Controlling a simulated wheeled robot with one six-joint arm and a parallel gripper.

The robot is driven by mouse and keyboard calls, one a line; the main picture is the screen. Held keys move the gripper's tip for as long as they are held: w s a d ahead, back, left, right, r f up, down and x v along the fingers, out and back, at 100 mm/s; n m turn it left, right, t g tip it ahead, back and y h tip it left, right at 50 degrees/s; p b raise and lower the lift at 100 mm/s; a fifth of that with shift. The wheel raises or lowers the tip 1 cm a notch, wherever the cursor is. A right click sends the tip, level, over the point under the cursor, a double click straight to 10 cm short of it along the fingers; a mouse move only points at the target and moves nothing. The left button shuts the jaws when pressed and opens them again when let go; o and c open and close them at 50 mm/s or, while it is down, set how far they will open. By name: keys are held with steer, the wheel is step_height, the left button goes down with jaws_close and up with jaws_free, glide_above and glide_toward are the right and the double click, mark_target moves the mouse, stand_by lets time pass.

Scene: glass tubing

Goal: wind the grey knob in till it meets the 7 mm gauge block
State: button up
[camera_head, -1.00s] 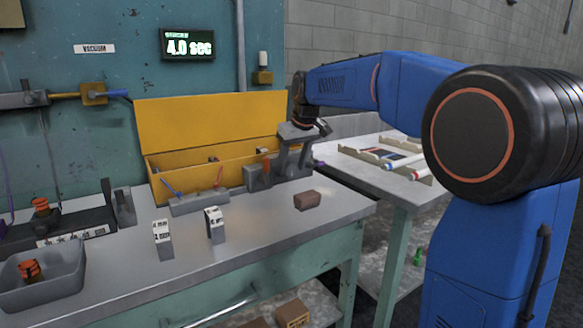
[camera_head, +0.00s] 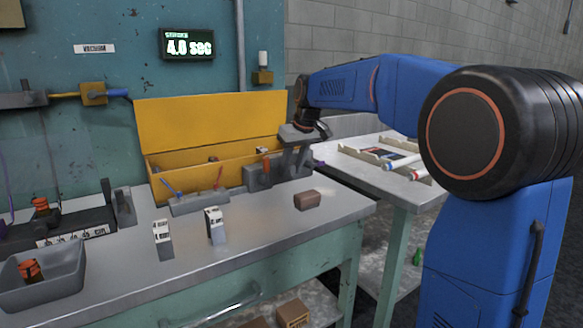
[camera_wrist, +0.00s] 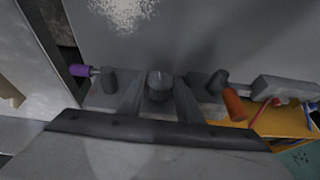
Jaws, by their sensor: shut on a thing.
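The grey knob (camera_wrist: 160,84) is a short round cylinder at the middle of the wrist view, on a grey fixture with a purple-tipped rod (camera_wrist: 79,70) at left and an orange handle (camera_wrist: 234,104) at right. My gripper (camera_wrist: 159,92) points at the fixture and its two fingers are shut on the knob, one on each side. In the head view my gripper (camera_head: 294,160) is over the grey fixture (camera_head: 257,176) at the bench's back right, and the knob is hidden. Two labelled gauge blocks stand on the bench, a left one (camera_head: 163,239) and a right one (camera_head: 215,226). Their labels are too small to read surely.
A yellow open box (camera_head: 210,125) stands behind the fixture. A brown block (camera_head: 307,199) lies in front of it. A grey rack (camera_head: 199,203) with red and blue handles is to the left. A grey tray (camera_head: 45,290) is at the front left. The bench's front middle is clear.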

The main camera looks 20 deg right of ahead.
steer(key=y, duration=0.2)
steer(key=d+m+g+y, duration=0.1)
steer(key=y, duration=0.1)
steer(key=shift+w+f+y, duration=0.1)
steer(key=shift+w+y, duration=0.05)
steer(key=shift+y, duration=0.25)
steer(key=shift+d+f+m+g+y, duration=0.1)
steer(key=shift+m+g+y, duration=0.15)
steer(key=shift+y, duration=0.6)
steer(key=shift+f+m+g+y, duration=0.15)
steer(key=shift+g+y, duration=0.1)
steer(key=shift+y, duration=0.6)
steer(key=shift+r, duration=0.1)
steer(key=o, duration=1)
steer(key=shift+o, duration=0.2)
